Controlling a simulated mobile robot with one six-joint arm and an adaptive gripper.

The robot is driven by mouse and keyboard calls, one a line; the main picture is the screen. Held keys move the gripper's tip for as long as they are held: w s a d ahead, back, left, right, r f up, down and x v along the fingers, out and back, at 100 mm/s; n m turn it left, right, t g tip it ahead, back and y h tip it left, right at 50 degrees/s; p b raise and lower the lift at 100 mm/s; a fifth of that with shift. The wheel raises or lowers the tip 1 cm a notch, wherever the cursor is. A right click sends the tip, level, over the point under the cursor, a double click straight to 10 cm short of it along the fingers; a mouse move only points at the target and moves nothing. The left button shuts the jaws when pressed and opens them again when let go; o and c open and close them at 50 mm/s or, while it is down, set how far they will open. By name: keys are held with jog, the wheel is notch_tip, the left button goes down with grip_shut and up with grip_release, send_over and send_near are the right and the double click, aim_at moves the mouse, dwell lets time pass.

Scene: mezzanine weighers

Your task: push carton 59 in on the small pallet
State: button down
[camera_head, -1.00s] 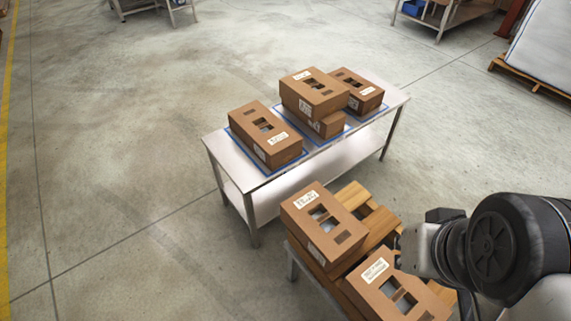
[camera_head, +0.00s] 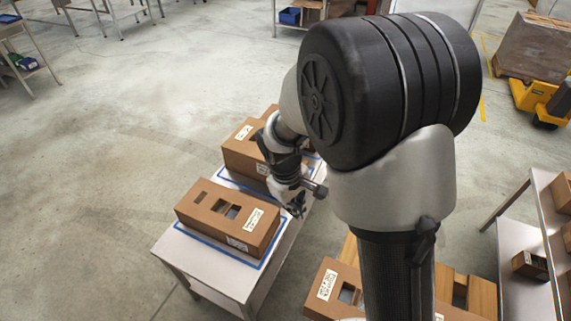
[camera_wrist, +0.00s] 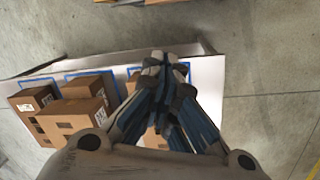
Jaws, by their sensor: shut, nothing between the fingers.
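The wooden small pallet (camera_head: 481,298) shows at the bottom of the head view, partly behind my arm. A brown carton (camera_head: 328,281) with a white label lies on it, cut off by the frame. My gripper (camera_head: 298,211) is shut and empty, above the steel table (camera_head: 180,255) beside the near carton there (camera_head: 222,213). In the wrist view its fingertips (camera_wrist: 165,62) are together over the table's edge. I cannot read the number 59 on any label, so I cannot tell which carton it is.
More cartons (camera_head: 240,150) stand behind on the table, partly hidden by my arm; the wrist view shows stacked cartons (camera_wrist: 72,112). Blue outlines mark the tabletop. A steel shelf (camera_head: 520,245) is at right, a yellow pallet truck (camera_head: 535,98) behind it. Floor at left is clear.

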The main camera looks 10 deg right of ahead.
notch_tip(320, 180, down, 24)
jog(key=s+a+n+g+h, duration=0.1)
jog(key=s+a+n+g, duration=0.1)
jog(key=n, duration=0.2)
jog(key=s+d+f+b, duration=0.2)
jog(key=s+d+f, duration=0.2)
jog(key=f, duration=0.6)
jog(key=shift+d, duration=0.6)
jog(key=shift+s, duration=0.1)
